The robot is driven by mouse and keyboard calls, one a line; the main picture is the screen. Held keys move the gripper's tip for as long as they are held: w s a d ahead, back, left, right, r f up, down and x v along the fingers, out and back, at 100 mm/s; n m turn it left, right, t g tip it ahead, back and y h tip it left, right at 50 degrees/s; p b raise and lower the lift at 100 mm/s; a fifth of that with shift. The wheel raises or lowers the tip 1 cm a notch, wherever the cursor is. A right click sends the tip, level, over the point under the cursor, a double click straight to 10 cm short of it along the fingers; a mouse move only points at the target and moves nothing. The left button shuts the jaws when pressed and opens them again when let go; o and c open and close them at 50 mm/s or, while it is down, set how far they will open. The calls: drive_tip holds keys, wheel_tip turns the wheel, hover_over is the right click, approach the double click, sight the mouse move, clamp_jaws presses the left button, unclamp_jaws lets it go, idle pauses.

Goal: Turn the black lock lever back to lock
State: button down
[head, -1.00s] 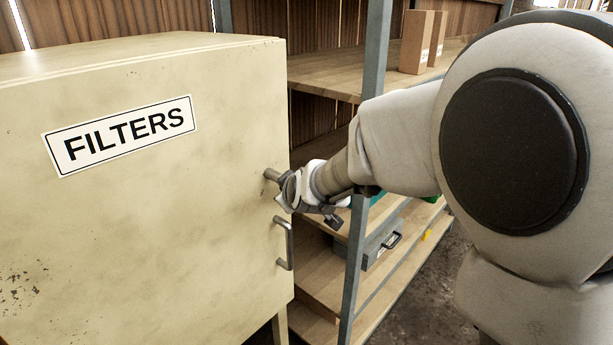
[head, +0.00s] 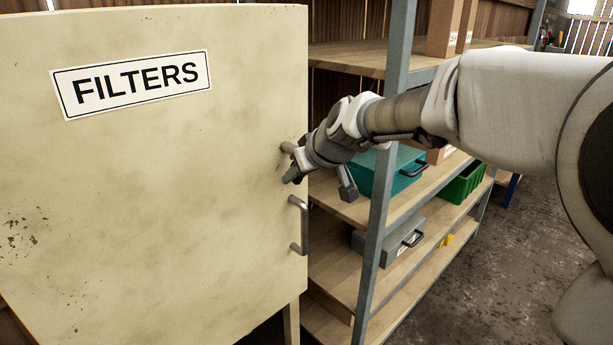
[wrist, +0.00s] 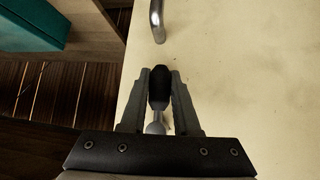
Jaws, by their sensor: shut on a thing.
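The black lock lever (wrist: 159,88) lies between the two fingers of my gripper (wrist: 160,78) in the wrist view. The gripper is shut on it, with a finger along each side. A pale metal stem (wrist: 154,127) shows at the lever's lower end. In the head view my gripper (head: 293,167) is at the right edge of the cream cabinet door (head: 150,210), above the door handle. A grey round stub (head: 288,147) shows on the door just above the fingers. The fingers hide most of the lever there, so its angle is hard to tell in that view.
The metal door handle (head: 303,225) is just below my gripper and also shows in the wrist view (wrist: 157,20). A shelf post (head: 384,200) stands close to the right. A teal case (head: 375,172), a grey case (head: 400,238) and a green bin (head: 463,184) are on the shelves.

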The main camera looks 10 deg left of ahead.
drive_tip(key=shift+s+a, duration=0.1)
idle(0.4)
drive_tip(key=c, duration=0.7)
unclamp_jaws()
drive_tip(key=shift+o, duration=0.2)
drive_tip(key=p+v, duration=0.1)
drive_tip(key=v, duration=1.6)
drive_tip(key=shift+d+r+p, duration=0.25)
drive_tip(key=shift+p, duration=0.05)
